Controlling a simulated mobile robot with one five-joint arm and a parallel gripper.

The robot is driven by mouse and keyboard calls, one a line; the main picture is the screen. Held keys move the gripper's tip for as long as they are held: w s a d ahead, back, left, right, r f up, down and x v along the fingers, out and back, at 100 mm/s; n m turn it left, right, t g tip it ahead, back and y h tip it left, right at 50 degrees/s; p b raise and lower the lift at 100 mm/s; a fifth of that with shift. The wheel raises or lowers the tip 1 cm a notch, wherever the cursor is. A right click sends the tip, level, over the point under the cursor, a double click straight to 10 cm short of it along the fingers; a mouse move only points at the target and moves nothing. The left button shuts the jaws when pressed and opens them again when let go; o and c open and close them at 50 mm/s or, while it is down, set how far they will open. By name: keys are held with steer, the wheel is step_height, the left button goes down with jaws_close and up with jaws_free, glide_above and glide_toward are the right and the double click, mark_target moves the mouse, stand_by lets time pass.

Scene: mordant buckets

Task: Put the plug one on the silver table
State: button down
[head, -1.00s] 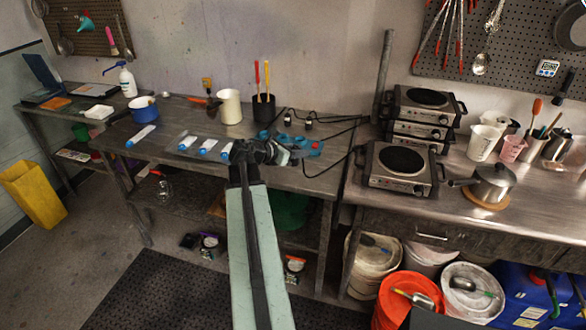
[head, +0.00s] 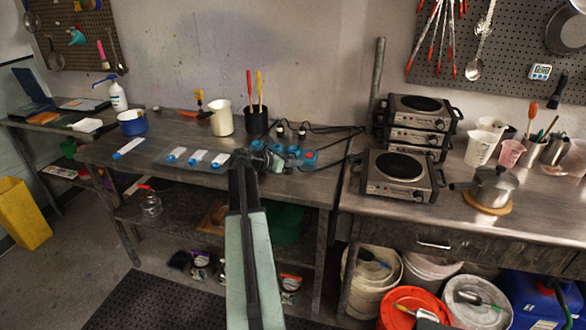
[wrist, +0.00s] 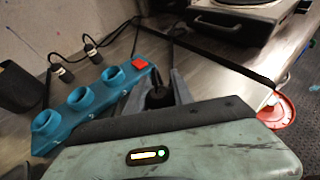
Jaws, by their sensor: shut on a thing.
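My gripper (wrist: 160,88) is shut on a black plug (wrist: 158,97), seen between the fingers in the wrist view. In the head view my gripper (head: 245,160) is over the right part of the left metal table, and the held plug cannot be made out. A blue power strip (wrist: 84,110) with round sockets and a red switch lies just left of my gripper in the wrist view; it also shows in the head view (head: 292,152). Two other black plugs (wrist: 91,48) stand behind the strip. The silver metal table (head: 530,215) is at the right.
Hot plates (head: 400,170) stand on the right table's left side, with a pot (head: 494,187) and cups beyond. The left table (head: 120,170) holds blue-capped tubes, a white jug (head: 222,118) and a black holder (head: 256,120). Black cables trail behind the strip.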

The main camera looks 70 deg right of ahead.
steer(key=shift+w+d+f, duration=0.1)
steer(key=shift+w+d, duration=0.15)
steer(key=shift+d, duration=0.3)
steer(key=shift+w+d, duration=0.25)
steer(key=shift+d, duration=0.3)
step_height(320, 180, down, 4)
steer(key=b, duration=0.4)
steer(key=shift+d, duration=0.1)
steer(key=shift+r, duration=0.2)
steer(key=shift+f, duration=0.15)
steer(key=c, duration=1.1)
jaws_free()
